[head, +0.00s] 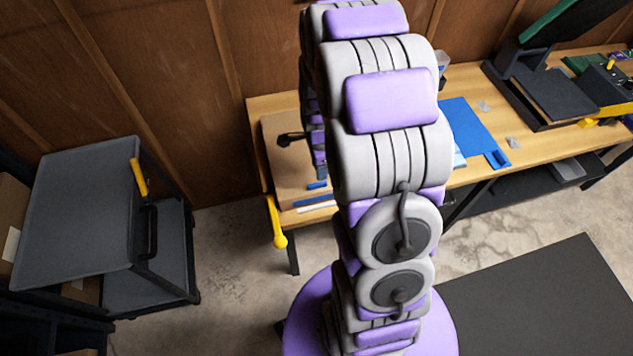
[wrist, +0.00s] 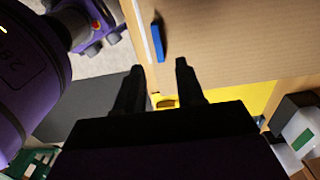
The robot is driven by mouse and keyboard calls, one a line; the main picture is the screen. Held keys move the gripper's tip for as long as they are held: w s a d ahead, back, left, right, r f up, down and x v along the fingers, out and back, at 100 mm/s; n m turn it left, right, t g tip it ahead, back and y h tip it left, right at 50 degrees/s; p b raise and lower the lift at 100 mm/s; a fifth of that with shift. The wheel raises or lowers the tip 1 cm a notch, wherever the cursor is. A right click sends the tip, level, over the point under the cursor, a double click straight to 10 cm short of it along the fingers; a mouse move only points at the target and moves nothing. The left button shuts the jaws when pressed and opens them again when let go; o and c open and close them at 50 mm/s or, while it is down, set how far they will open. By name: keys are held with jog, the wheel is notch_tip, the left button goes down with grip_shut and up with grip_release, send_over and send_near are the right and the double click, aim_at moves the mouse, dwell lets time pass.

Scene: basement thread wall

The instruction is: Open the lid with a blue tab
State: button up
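A flat brown cardboard surface (wrist: 235,38), which looks like the lid, fills the upper right of the wrist view. A small blue tab (wrist: 158,42) lies by its left edge, beside a white strip. In the head view the cardboard (head: 285,142) is at the left end of the workbench, and a small blue piece (head: 317,185) shows near its front edge. My gripper (wrist: 159,66) is open and empty, its black fingers apart, with the blue tab beyond the tips and not between them. In the head view my arm hides part of the cardboard.
The wooden workbench (head: 478,82) runs along the wall, with a blue sheet (head: 462,120) and a black open case (head: 545,95) to the right. A yellow-handled object (head: 276,225) hangs at its left front corner. A grey cart (head: 80,215) stands left, with bare floor between.

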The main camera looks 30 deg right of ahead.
aim_at(319, 183)
jog(key=f, duration=0.1)
jog(key=d+f, duration=0.1)
jog(key=f, duration=0.3)
jog(key=shift+s+d+f+b, duration=0.15)
jog(key=shift+d+b, duration=0.15)
jog(key=shift+b, duration=0.05)
jog(key=a+f, duration=0.1)
jog(key=a, duration=0.2)
jog(key=shift+a+f, duration=0.1)
jog(key=shift+f, duration=0.3)
jog(key=shift+d+f, duration=0.1)
jog(key=shift+d, duration=1.25)
jog(key=shift+c, duration=0.7)
jog(key=shift+d, duration=0.15)
jog(key=shift+c, duration=1.6)
jog(key=shift+a, duration=1.1)
grip_shut()
jog(key=shift+d, duration=0.15)
jog(key=shift+d, duration=0.2)
